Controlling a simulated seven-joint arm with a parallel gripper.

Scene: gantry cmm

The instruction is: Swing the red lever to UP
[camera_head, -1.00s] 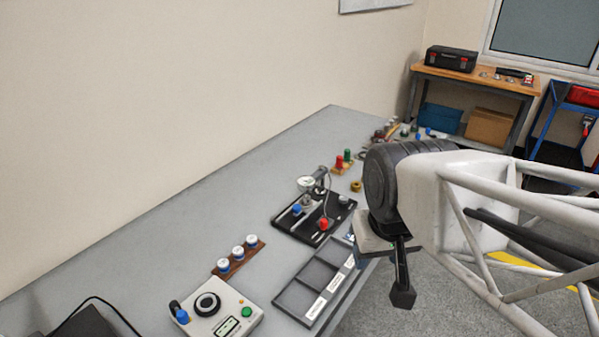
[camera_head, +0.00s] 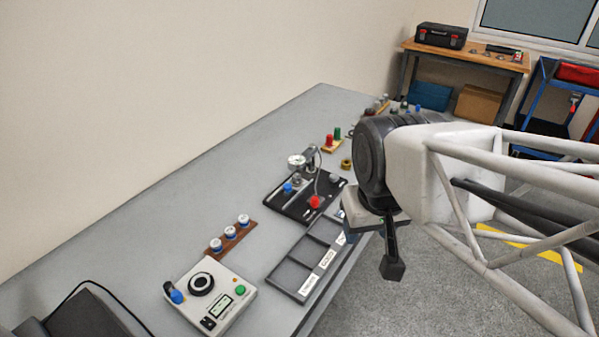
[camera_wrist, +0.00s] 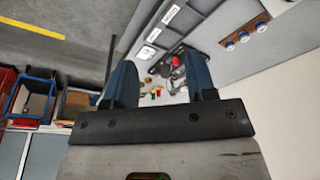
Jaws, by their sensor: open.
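The red lever knob (camera_head: 315,202) sits at the front of a black fixture plate (camera_head: 325,211) on the grey bench. A blue knob (camera_head: 288,187) and a grey knob (camera_head: 335,178) are on the same plate, with a round dial gauge (camera_head: 296,160) on a stand behind. The lever's arm and any UP marking are too small to make out. My gripper (camera_wrist: 162,78) is open and empty, its two blue fingers apart in the wrist view. The red knob (camera_wrist: 176,61) shows beyond and between them. In the head view my gripper hangs right of the plate, its fingers mostly hidden.
A sorting tray (camera_head: 288,273) with labelled compartments lies in front of the fixture. A control box (camera_head: 220,300) and a wooden rack of white-and-blue pieces (camera_head: 232,235) are to the left. Red and green posts (camera_head: 333,140) stand behind. Bare bench lies toward the wall.

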